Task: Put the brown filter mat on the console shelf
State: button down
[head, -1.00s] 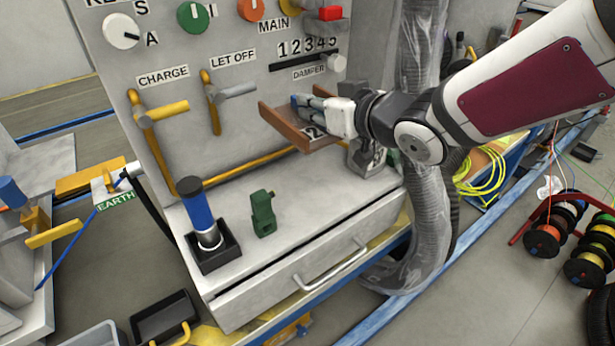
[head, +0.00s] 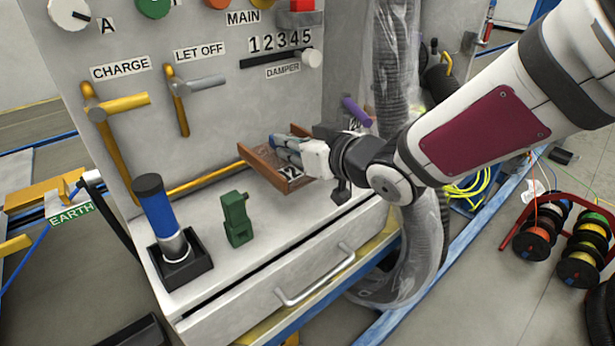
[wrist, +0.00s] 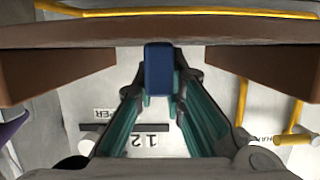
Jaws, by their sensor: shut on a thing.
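The brown filter mat (head: 262,164) is a stiff-looking brown piece with upturned or bent ends, and a white label with digits shows beside it. My gripper (head: 288,147) is shut on its middle and holds it low over the right part of the grey console shelf (head: 215,270), close to the panel. I cannot tell whether the mat touches the shelf. In the wrist view the mat (wrist: 235,32) spans the top, with both ends bent toward the camera. The blue fingertip of my gripper (wrist: 158,72) lies against its middle.
On the shelf, left of the mat, stand a green clamp-like block (head: 237,218) and a blue cylinder (head: 160,215) in a black holder. The panel behind carries yellow levers (head: 110,140). A plastic-wrapped hose (head: 397,60) rises at the right. A purple handle (head: 356,111) is behind my gripper.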

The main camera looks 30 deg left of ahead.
jog(key=shift+f+b, duration=1.55)
jog(key=shift+f, duration=2.05)
jog(key=shift+f, duration=0.15)
jog(key=c, duration=1.7)
grip_release()
jog(key=shift+o, duration=0.2)
jog(key=shift+d+r, duration=0.25)
jog(key=shift+r, duration=0.05)
jog(key=p+v, duration=0.3)
jog(key=v, duration=0.8)
jog(key=shift+s+d+p, duration=0.15)
jog(key=shift+d+p, duration=0.1)
jog(key=shift+p, duration=0.15)
jog(key=shift+f, duration=0.1)
